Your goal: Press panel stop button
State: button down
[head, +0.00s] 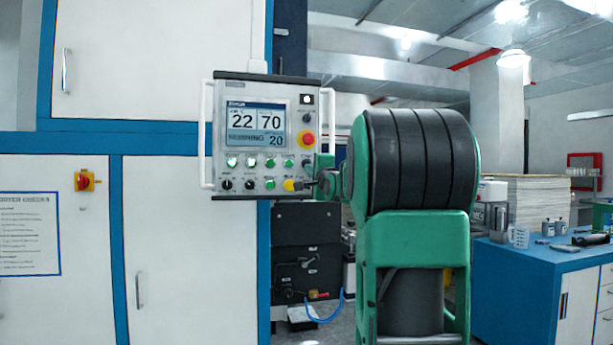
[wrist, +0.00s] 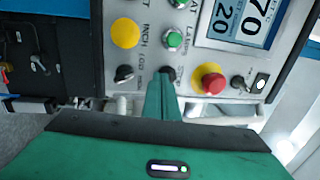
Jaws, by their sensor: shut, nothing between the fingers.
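The control panel (head: 262,135) has a red mushroom button on a yellow collar (head: 308,139) at its right side, beside the display. In the wrist view, which is turned sideways, this red button (wrist: 210,80) is fully visible. My green gripper (head: 325,163) is at the panel's lower right edge in the head view. In the wrist view its fingers (wrist: 163,88) are shut and empty. Their tips overlap a dark knob (wrist: 168,73), to the left of the red button and apart from it in the picture. I cannot tell whether the tips touch the panel.
Several green buttons (head: 251,162), a yellow button (head: 289,185) and black knobs sit close by on the panel. A white handle (head: 207,135) runs down its left side. Blue-framed cabinets (head: 60,240) stand left; a blue bench (head: 520,275) with containers stands right.

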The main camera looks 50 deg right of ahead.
jog(key=shift+w+r, duration=0.1)
jog(key=shift+w, duration=0.1)
jog(key=v, duration=1.3)
jog(key=shift+s+d, duration=0.2)
jog(key=shift+d, duration=0.15)
dwell(1.1)
